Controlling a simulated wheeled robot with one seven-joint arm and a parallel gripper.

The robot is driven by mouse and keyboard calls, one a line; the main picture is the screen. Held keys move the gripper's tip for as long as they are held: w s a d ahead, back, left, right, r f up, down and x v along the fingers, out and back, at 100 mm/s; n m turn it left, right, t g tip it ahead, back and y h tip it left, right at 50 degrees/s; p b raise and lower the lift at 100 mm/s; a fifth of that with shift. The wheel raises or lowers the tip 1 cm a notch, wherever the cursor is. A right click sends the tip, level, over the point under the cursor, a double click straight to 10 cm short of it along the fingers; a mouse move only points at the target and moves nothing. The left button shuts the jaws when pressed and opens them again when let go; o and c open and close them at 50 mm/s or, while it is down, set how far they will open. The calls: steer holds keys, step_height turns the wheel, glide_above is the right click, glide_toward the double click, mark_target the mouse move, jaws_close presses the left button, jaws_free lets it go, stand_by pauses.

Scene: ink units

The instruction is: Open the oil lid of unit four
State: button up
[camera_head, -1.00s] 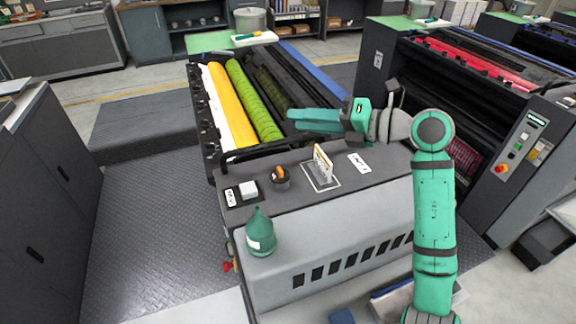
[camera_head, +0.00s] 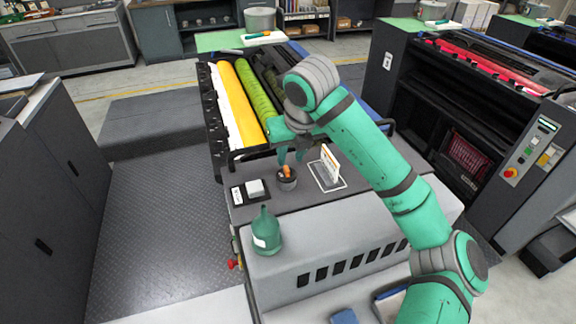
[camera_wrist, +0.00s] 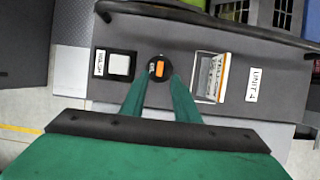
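The oil lid (camera_head: 286,182) is a small dark round cap with an orange grip on top, set in the grey top of the unit. My gripper (camera_head: 291,161) points down just above the cap. In the wrist view my gripper (camera_wrist: 163,74) has its two green fingers apart, one to each side of the orange grip. Contact with the grip cannot be told. The lid appears closed.
A green oil bottle (camera_head: 265,233) stands left of the vents, near the cap. Colored rollers (camera_head: 238,105) lie behind.

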mark_target(288, 169)
steer(key=x, duration=0.6)
steer(key=shift+w, duration=0.15)
steer(key=shift+a+f, duration=0.1)
steer(key=shift+a, duration=0.05)
steer(key=shift+d, duration=0.2)
steer(key=shift+c, duration=1.2)
jaws_close()
